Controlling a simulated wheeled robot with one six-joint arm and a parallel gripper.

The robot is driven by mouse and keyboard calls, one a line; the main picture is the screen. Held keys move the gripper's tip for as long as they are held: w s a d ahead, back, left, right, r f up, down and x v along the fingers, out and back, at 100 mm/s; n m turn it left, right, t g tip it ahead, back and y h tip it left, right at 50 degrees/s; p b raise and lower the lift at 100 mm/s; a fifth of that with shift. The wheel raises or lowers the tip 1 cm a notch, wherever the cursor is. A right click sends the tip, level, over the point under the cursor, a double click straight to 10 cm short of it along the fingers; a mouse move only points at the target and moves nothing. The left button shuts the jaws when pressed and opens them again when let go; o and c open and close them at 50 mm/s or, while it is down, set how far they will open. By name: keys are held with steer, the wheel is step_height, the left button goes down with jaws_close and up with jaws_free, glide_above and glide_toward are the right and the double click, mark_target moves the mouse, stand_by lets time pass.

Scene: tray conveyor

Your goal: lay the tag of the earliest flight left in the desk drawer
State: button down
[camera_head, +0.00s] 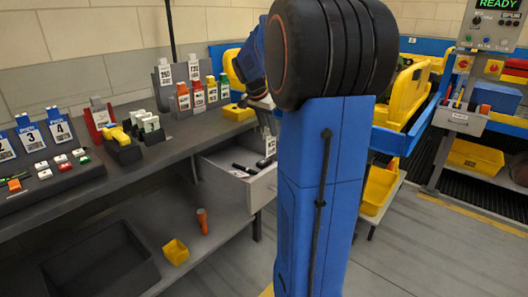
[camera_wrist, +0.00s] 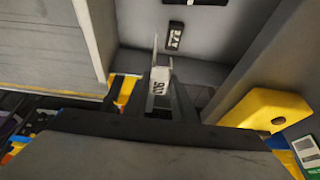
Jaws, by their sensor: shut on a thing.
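My gripper (camera_wrist: 160,100) is shut on a tag with a white printed label (camera_wrist: 160,80), held upright. The tag seems to show in the head view as a white label (camera_head: 270,146) above the open desk drawer (camera_head: 261,190); my arm hides most of the gripper there. In the wrist view the grey drawer floor (camera_wrist: 135,50) lies beyond the tag. A dark tag with white print (camera_wrist: 176,36) lies flat on it, apart from the held one. Several coloured tags (camera_head: 198,95) stand in a rack on the desk. Their small print is not readable.
Dark items (camera_head: 243,169) lie in the drawer. Numbered blue position cards (camera_head: 57,130) stand on the desk at left. Yellow trays (camera_head: 410,95) stand on the blue conveyor at right.

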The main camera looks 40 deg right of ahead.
mark_target(268, 142)
steer(key=shift+f, duration=3.1)
steer(key=c, duration=1.5)
jaws_free()
steer(key=shift+f, duration=0.15)
steer(key=v, duration=1.2)
steer(key=s+a+f+n+t+y, duration=0.1)
steer(key=s+a+n, duration=0.3)
steer(key=a, duration=0.5)
steer(key=s+a+f+n+t+y, duration=0.15)
steer(key=s+a+n, duration=0.3)
steer(key=a, duration=0.45)
steer(key=s+a+f+n, duration=0.3)
steer(key=s+a, duration=0.1)
steer(key=s+a+f+n+t+y, duration=0.1)
steer(key=s+a+f+n, duration=0.1)
steer(key=s+a+f, duration=0.2)
steer(key=s+a+f+n+t+y, duration=0.1)
steer(key=s+a+f+n, duration=0.2)
steer(key=s+a, duration=0.2)
steer(key=shift+s+a+f+n, duration=0.3)
steer(key=shift+s+a+n, duration=0.05)
steer(key=shift+s, duration=0.35)
